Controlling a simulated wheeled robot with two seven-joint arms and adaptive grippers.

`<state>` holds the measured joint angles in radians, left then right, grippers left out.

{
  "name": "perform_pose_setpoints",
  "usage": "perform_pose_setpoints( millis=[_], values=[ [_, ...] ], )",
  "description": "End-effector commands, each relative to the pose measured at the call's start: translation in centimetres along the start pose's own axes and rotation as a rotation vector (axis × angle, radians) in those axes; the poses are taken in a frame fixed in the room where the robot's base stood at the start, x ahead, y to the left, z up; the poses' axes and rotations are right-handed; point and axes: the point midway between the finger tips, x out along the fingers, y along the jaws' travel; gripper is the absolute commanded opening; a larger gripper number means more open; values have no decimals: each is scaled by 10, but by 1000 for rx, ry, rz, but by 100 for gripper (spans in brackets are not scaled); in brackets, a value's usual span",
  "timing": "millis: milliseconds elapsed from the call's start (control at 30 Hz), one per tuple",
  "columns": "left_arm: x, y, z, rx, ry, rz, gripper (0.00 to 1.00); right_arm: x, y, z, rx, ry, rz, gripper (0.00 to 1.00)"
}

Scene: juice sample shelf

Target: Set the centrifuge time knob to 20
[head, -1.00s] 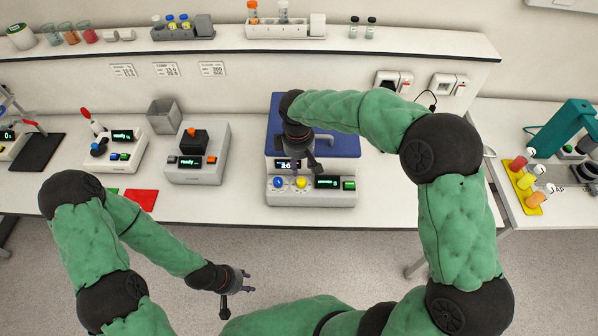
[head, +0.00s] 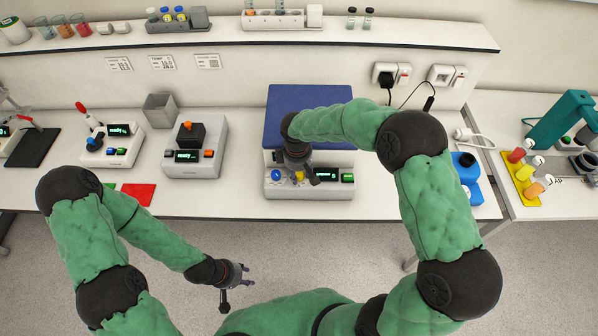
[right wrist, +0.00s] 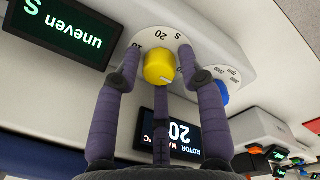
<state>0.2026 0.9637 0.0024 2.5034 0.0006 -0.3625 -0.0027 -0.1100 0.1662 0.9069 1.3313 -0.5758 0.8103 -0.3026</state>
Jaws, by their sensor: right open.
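The centrifuge (head: 340,188) is a white bench unit with a blue lid (head: 282,110). Its front panel has a blue knob (head: 277,174), a yellow knob (head: 299,176) and a small lit display. My right gripper (head: 305,178) is at the panel and partly hides the yellow knob. In the right wrist view, the open fingers (right wrist: 158,78) stand around the yellow knob (right wrist: 159,66); contact is unclear. Inverted dial numbers (right wrist: 162,35) ring it, and a display (right wrist: 70,30) reads "uneven". My left gripper (head: 246,281) is open and empty in front of the bench.
A grey device with a black block (head: 190,135) and a steel box (head: 160,109) stand left of the centrifuge. A red mat (head: 138,193) lies near the bench's front edge. A shelf (head: 420,38) runs behind.

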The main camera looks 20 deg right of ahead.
Motion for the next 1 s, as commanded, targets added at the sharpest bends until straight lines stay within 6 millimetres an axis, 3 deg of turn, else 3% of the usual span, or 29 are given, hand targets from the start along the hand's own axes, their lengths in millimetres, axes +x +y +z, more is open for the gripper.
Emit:
perform_pose_setpoints(
  millis=[33,167,567,1000],
  values=[
    [0,0,0,0,0,0,40,0,0,0,0,0,0,38],
    [0,0,0,0,0,0,40,0,0,0,0,0,0,1],
    [-2,1,0,0,0,0,40,-1,0,0,-42,2,-1,0],
    [-15,5,1,0,0,0,40,-2,1,2,-364,25,-1,0]
  ],
)
